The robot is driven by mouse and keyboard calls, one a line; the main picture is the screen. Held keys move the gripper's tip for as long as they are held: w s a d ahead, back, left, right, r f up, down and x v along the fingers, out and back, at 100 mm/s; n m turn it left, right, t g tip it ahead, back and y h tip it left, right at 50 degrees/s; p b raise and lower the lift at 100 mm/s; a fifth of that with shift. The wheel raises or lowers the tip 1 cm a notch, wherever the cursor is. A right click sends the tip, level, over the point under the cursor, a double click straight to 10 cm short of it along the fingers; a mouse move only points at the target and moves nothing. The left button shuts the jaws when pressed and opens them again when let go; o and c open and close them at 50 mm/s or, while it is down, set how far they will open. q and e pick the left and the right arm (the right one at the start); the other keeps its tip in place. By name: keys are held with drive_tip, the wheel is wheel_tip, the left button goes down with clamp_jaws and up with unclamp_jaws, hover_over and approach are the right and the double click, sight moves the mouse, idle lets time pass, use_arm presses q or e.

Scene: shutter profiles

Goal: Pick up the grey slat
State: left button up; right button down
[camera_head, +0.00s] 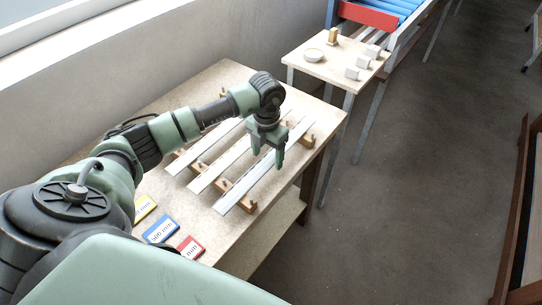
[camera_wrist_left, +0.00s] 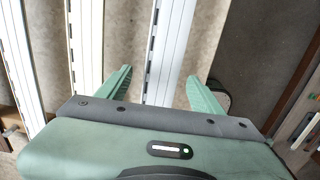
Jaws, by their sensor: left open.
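Three long pale slats lie side by side across wooden racks on the table: a left slat (camera_head: 203,147), a middle slat (camera_head: 213,172) and a right slat (camera_head: 240,190). My left gripper (camera_head: 268,158) is open, pointing down over the right slat. In the left wrist view, the right slat (camera_wrist_left: 172,45) runs between the open fingers of the left gripper (camera_wrist_left: 163,86), with gaps on both sides. The middle slat (camera_wrist_left: 86,50) and left slat (camera_wrist_left: 20,65) lie to the left. My right gripper is out of view.
The wooden rack (camera_head: 238,193) holds the slats' near ends. Yellow (camera_head: 145,208), blue (camera_head: 161,229) and red (camera_head: 190,247) labels sit at the table's near edge. A small side table (camera_head: 318,72) with a dish and several blocks stands beyond. Open floor lies right.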

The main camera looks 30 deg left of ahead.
use_arm(q)
drive_tip(key=c, duration=1.2)
drive_tip(key=shift+c, duration=1.3)
drive_tip(key=shift+r, duration=0.1)
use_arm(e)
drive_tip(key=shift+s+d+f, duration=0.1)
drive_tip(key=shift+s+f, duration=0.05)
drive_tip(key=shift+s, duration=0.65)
